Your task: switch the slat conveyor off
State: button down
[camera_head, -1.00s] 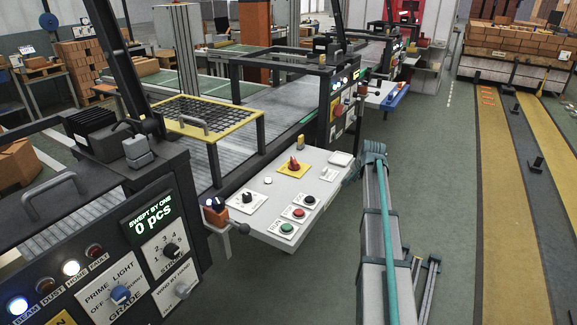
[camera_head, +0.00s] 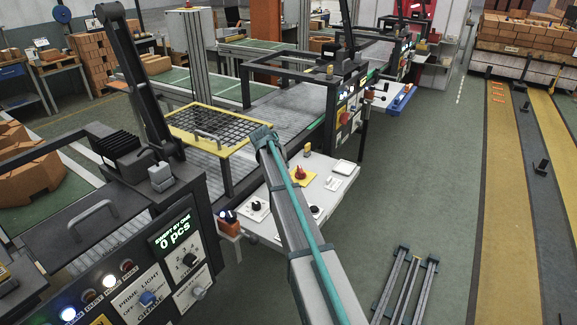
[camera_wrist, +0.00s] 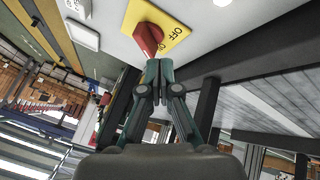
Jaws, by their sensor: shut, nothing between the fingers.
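A red rotary knob on a yellow plate (camera_head: 305,175) sits on the white control panel (camera_head: 335,199) beside the slat conveyor (camera_head: 292,108). In the wrist view the red knob (camera_wrist: 148,38) is close up, and its yellow plate (camera_wrist: 176,20) reads OFF on the right. A second label below the knob is partly covered by my fingers. My gripper (camera_wrist: 158,64) is shut and empty, its fingertips at the knob's lower end; I cannot tell whether they touch it. In the head view my arm covers part of the panel, and my gripper cannot be made out.
A black knob (camera_head: 256,206) sits on the panel's left part. A yellow-framed grid guard (camera_head: 213,143) stands over the conveyor. A dark cabinet with a green display (camera_head: 175,236) is at the front left.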

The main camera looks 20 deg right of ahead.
jog(key=a, duration=0.2)
jog(key=a+n, duration=0.1)
jog(key=shift+w+a+p, duration=0.2)
jog(key=shift+w+p, duration=0.05)
jog(key=shift+p, duration=0.05)
jog(key=shift+d, duration=0.1)
jog(key=p, duration=0.4)
send_near(298, 176)
jog(key=f, duration=0.1)
jog(key=w+a+f, duration=0.1)
jog(key=w+f, duration=0.1)
jog(key=f, duration=0.1)
jog(key=shift+w+a+f, duration=0.1)
jog(key=shift+w+a, duration=0.15)
jog(key=shift+a, duration=0.05)
jog(key=d, duration=0.1)
jog(key=d+p, duration=0.1)
jog(key=d, duration=0.1)
jog(key=shift+s+d+f, duration=0.1)
jog(key=shift+s+f, duration=0.05)
jog(key=shift+f, duration=0.05)
jog(key=shift+d+f, duration=0.1)
jog(key=shift+d, duration=0.4)
jog(key=shift+s, duration=0.1)
